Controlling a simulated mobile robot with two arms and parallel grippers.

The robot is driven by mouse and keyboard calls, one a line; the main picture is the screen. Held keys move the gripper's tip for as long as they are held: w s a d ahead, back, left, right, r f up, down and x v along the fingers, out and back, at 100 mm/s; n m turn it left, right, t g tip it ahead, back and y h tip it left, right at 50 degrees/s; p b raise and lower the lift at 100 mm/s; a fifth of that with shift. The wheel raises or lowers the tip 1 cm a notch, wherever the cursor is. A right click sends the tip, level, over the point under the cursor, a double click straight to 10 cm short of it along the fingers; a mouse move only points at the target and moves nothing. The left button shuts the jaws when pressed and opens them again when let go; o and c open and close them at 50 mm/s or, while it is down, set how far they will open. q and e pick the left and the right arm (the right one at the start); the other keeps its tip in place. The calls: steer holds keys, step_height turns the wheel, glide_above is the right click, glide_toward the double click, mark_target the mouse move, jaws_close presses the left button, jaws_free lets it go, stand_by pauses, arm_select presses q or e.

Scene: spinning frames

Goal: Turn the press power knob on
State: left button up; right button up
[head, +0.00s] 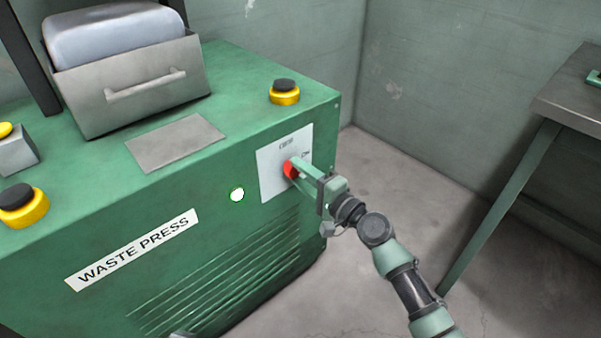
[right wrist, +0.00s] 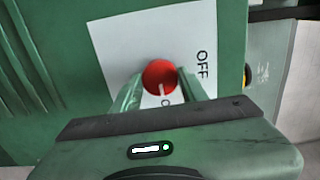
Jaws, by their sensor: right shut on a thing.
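The red power knob (head: 290,170) sits on a white label plate (head: 271,183) on the front of the green waste press (head: 225,163). My right gripper (head: 297,170) reaches it from the right, its fingers shut on the knob. In the right wrist view the knob (right wrist: 159,76) is between the two fingertips (right wrist: 160,84). A pale mark on the knob points down in that view, toward a partly hidden label starting with "O". The "OFF" label (right wrist: 203,65) is to the right of the knob there.
A round light (head: 237,195) left of the plate glows white with a green rim. Yellow-and-black buttons (head: 285,92) and a grey drawer-like bin (head: 135,85) are on the press top. A metal table (head: 575,100) stands at the right. The floor between is clear.

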arm_select(q)
steer(key=shift+s, duration=0.2)
arm_select(e)
steer(key=shift+f, duration=0.1)
steer(key=o, duration=1.4)
steer(key=shift+s+d, duration=0.25)
steer(key=shift+d, duration=0.05)
arm_select(q)
steer(key=s, duration=0.1)
steer(key=s+g, duration=0.1)
steer(key=s+a, duration=0.1)
steer(key=shift+f+g+y+p, duration=0.3)
steer(key=shift+f+g, duration=0.1)
arm_select(e)
steer(key=v, duration=0.7)
